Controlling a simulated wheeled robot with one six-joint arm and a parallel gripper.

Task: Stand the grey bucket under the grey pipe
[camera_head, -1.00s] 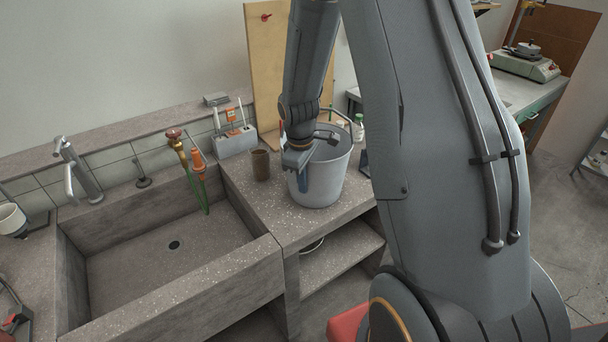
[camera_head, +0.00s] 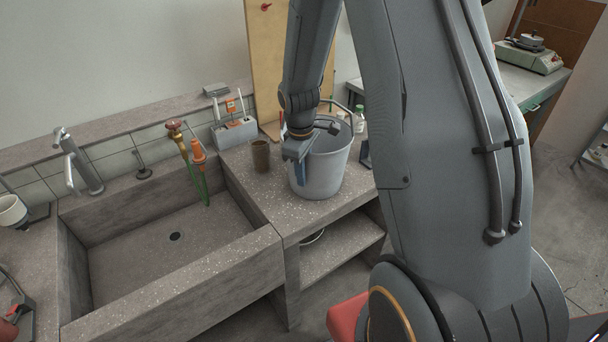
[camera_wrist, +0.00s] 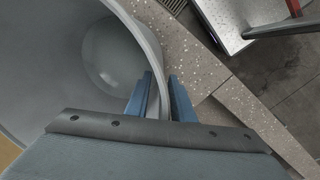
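The grey bucket (camera_head: 325,172) stands upright on the speckled bench top to the right of the sink, its handle partly hidden by my arm. My gripper (camera_head: 297,178) is at its left near rim. In the wrist view my gripper's blue fingers (camera_wrist: 161,98) straddle the bucket wall, one inside and one outside, with a gap visible between them. The bucket (camera_wrist: 62,80) looks empty inside. A grey metal tap pipe (camera_head: 78,165) rises at the sink's back left. A thin dark pipe (camera_head: 140,165) is on the wall beside it; I cannot tell which is the grey pipe.
The concrete sink (camera_head: 150,250) is empty. Between it and the bucket stand a brown cup (camera_head: 261,156) and a grey box (camera_head: 234,133). A red-handled valve (camera_head: 176,135) and an orange fitting with green hoses (camera_head: 198,155) overhang the sink. A bottle (camera_head: 359,120) is behind the bucket.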

